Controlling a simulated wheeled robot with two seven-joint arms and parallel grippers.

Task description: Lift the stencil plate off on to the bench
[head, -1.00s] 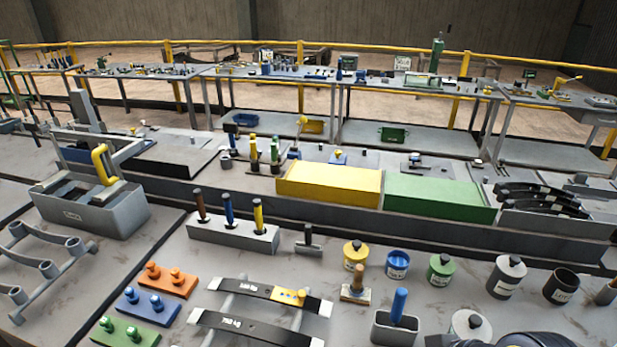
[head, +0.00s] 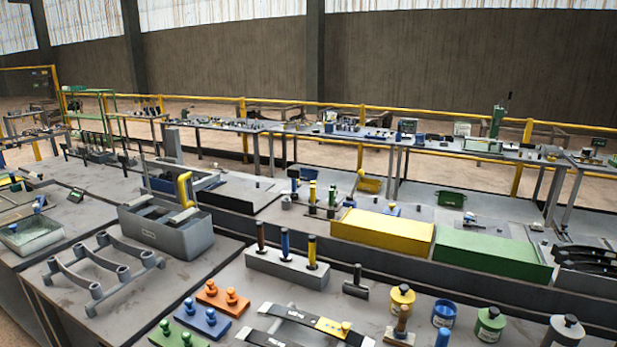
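A small yellow plate with a knob, which looks like the stencil plate (head: 329,325), lies on a dark leaf spring (head: 289,316) near the bottom edge of the head view. The leaf spring rests on a light grey rack on the bench (head: 238,287). A second dark leaf spring (head: 262,338) lies in front and is cut off by the picture's edge. Neither of my grippers shows in this view.
Orange (head: 222,299), blue (head: 203,323) and green knobbed blocks stand left of the springs. A grey holder (head: 287,271) with three handled tools stands behind. Paint pots, including a yellow one (head: 401,301), stand to the right. A grey curved rack (head: 105,268) is at left.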

